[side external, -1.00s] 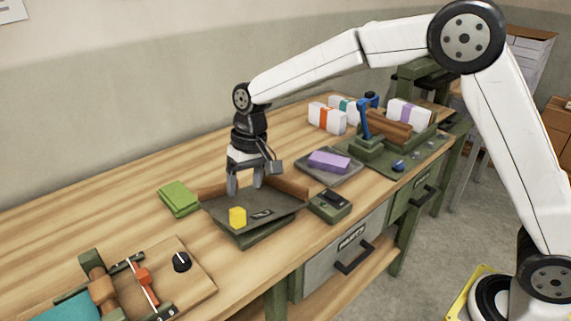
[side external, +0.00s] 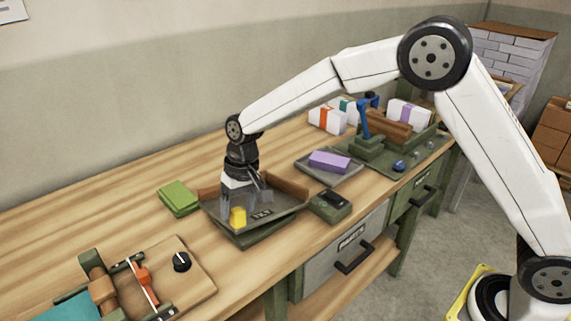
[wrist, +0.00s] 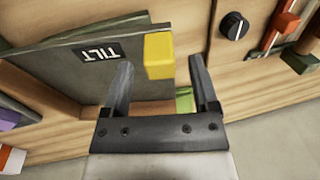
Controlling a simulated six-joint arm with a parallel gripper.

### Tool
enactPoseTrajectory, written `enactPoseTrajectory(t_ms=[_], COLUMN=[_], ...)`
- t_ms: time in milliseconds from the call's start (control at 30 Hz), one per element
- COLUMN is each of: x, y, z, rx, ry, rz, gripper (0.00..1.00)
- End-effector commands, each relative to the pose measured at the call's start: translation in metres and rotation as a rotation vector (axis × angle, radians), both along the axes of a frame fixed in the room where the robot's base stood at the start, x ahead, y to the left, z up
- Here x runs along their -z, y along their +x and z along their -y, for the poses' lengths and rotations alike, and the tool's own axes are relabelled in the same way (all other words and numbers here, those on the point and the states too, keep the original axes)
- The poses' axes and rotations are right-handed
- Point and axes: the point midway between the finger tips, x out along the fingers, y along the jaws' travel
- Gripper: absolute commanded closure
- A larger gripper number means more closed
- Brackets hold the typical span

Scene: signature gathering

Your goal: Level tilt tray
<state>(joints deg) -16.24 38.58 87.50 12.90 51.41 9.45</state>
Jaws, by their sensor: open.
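The tilt tray (side external: 288,210) is a dark, shallow tray with a "TILT" label, set over a dark green base (side external: 265,232) on the bench. A yellow block (side external: 238,217) is at its near left corner, and the block also shows in the wrist view (wrist: 158,50). My gripper (side external: 236,207) is low over the tray's left part, close to the block. In the wrist view my open fingers (wrist: 161,63) are spread to either side of the block's near end. I cannot tell whether they touch it.
Green pads (side external: 179,198) lie left of the tray. A dark device (side external: 330,206) stands close on its right. Behind is a grey tray (side external: 312,172) with a purple block (side external: 329,161). A wooden board with a black knob (side external: 181,262) is at the near left.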

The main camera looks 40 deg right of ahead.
Motion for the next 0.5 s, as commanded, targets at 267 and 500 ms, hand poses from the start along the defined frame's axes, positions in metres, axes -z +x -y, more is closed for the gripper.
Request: enactPoseTrajectory(t_ms=[267, 500], x=[0.017, 0.018], y=[0.000, 0.000], z=[-0.004, -0.004], rx=[-0.001, -0.001], ry=[0.000, 0.000], rz=[0.000, 0.001], gripper=[0.24, 0.24])
